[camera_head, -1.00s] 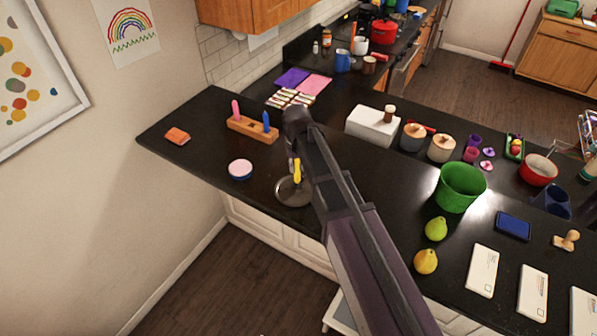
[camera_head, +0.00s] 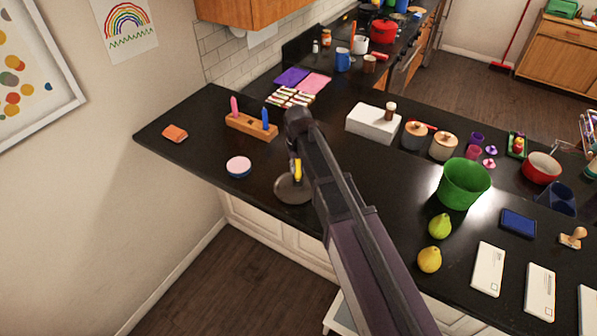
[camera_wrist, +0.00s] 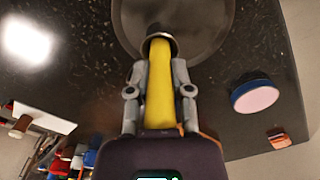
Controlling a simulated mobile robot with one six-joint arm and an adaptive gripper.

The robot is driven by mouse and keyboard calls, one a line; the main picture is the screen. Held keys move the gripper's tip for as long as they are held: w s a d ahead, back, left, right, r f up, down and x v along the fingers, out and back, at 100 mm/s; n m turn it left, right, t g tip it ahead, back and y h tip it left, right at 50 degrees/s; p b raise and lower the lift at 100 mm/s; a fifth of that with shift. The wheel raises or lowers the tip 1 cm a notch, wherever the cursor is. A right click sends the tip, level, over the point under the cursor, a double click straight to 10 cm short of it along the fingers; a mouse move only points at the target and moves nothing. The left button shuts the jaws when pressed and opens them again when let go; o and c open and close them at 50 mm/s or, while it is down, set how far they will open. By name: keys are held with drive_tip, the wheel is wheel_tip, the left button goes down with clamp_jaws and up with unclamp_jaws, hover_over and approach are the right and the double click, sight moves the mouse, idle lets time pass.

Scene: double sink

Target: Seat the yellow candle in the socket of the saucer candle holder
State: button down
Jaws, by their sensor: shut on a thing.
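The yellow candle (camera_head: 298,171) stands roughly upright over the saucer candle holder (camera_head: 286,191), partly hidden by my arm. In the wrist view my gripper (camera_wrist: 160,68) is shut on the candle (camera_wrist: 160,95), one finger on each side. The candle's far end meets the metallic socket (camera_wrist: 153,38) of the dark grey saucer (camera_wrist: 205,22). The end appears to be at or inside the socket's rim; how deep it sits is hidden. The saucer rests on the black counter.
A round pink-topped, blue-sided container (camera_head: 239,167) stands left of the saucer. A wooden block (camera_head: 251,126) with pink and blue candles is behind it, and an orange object (camera_head: 175,133) lies far left.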

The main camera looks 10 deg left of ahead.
drive_tip(key=shift+f, duration=0.4)
drive_tip(key=c, duration=0.5)
unclamp_jaws()
drive_tip(key=shift+c, duration=0.2)
drive_tip(key=shift+r, duration=0.2)
wheel_tip(320, 180, up, 12)
drive_tip(key=p, duration=1.2)
idle(0.5)
drive_tip(key=s+d+m, duration=0.2)
drive_tip(key=s+d, duration=0.2)
drive_tip(key=d, duration=0.6)
drive_tip(key=s+d+m, duration=0.2)
drive_tip(key=s+d, duration=0.2)
drive_tip(key=d, duration=0.7)
drive_tip(key=s+d+m, duration=0.1)
drive_tip(key=s+d, duration=0.3)
drive_tip(key=d, duration=0.7)
drive_tip(key=shift+m, duration=0.4)
drive_tip(key=shift+d, duration=0.1)
